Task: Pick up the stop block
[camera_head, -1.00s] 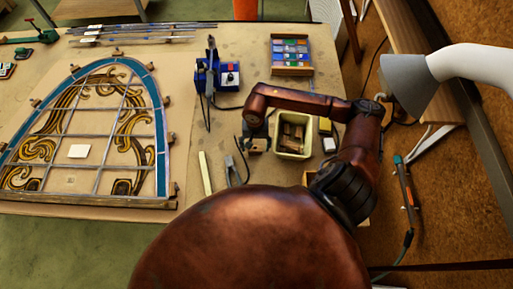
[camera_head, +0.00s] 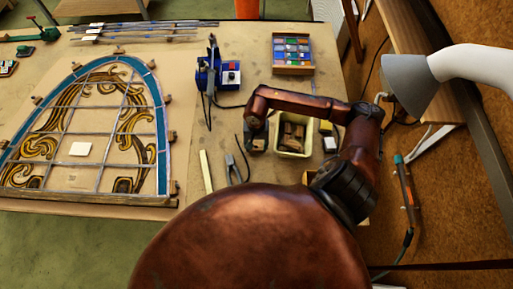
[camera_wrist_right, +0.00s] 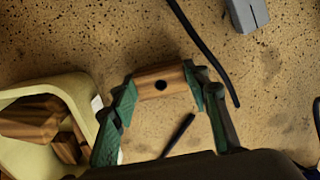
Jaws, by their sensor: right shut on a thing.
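The stop block is a small brown wooden block (camera_wrist_right: 147,82) with a dark round hole, seen in the right wrist view. My right gripper (camera_wrist_right: 167,94) is shut on it, with one green fingertip at each end of the block. In the head view the right gripper (camera_head: 257,142) points down just left of the cream bin (camera_head: 294,152), and the block is mostly hidden there. I cannot tell how far the block is above the table. My left gripper is not in view.
The cream bin holds several wooden blocks (camera_wrist_right: 30,118), close beside the gripper. Pliers (camera_head: 236,168), a pale strip (camera_head: 206,171) and a blue soldering station (camera_head: 218,75) lie to the left. The leaded panel (camera_head: 90,130) fills the table's left. A tray of coloured pieces (camera_head: 292,70) stands behind.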

